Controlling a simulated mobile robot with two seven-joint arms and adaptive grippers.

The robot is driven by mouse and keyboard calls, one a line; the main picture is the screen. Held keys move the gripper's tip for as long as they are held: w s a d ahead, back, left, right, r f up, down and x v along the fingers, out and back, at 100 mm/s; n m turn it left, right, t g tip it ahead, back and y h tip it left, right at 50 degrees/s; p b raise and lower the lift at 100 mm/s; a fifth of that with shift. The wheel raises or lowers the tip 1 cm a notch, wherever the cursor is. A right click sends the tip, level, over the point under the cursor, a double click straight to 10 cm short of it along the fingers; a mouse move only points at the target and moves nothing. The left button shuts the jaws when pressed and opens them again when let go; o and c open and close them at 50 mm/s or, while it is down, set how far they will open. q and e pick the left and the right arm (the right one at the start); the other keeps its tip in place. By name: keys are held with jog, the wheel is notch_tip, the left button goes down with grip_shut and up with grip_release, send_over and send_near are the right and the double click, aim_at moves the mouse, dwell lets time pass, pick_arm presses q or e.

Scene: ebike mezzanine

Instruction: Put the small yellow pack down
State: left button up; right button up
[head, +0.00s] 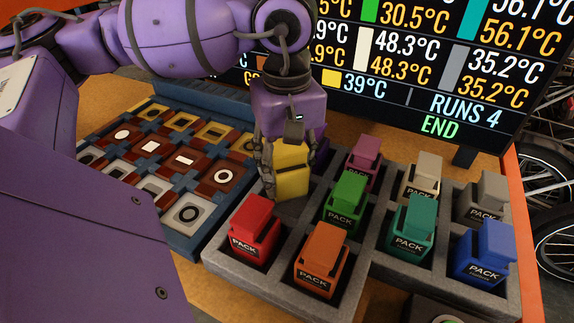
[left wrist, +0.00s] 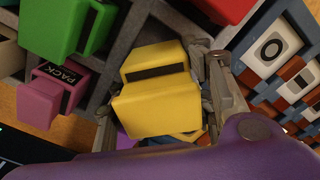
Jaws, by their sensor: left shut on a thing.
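The small yellow pack (head: 292,178) is in my left gripper (head: 290,165), whose fingers are shut on its two sides. The yellow pack also fills the middle of the left wrist view (left wrist: 155,108). It is over the back-left part of the grey compartment tray (head: 300,304), behind the red pack (head: 254,228) and left of the green pack (head: 346,197). The compartment under it is partly hidden. I cannot tell whether its base touches the tray. My right gripper is not in view.
Orange (head: 322,255), teal (head: 411,226), blue (head: 485,252), magenta (head: 364,155), beige (head: 423,176) and grey (head: 485,196) packs stand in the tray. A blue board with marked tiles (head: 185,159) lies left. A temperature screen (head: 440,65) stands behind.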

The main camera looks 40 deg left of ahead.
pick_arm(q)
jog(key=shift+f+b, duration=0.5)
jog(key=shift+f, duration=0.15)
jog(key=shift+r, duration=0.1)
jog(key=o, duration=1.6)
jog(key=shift+r, duration=0.1)
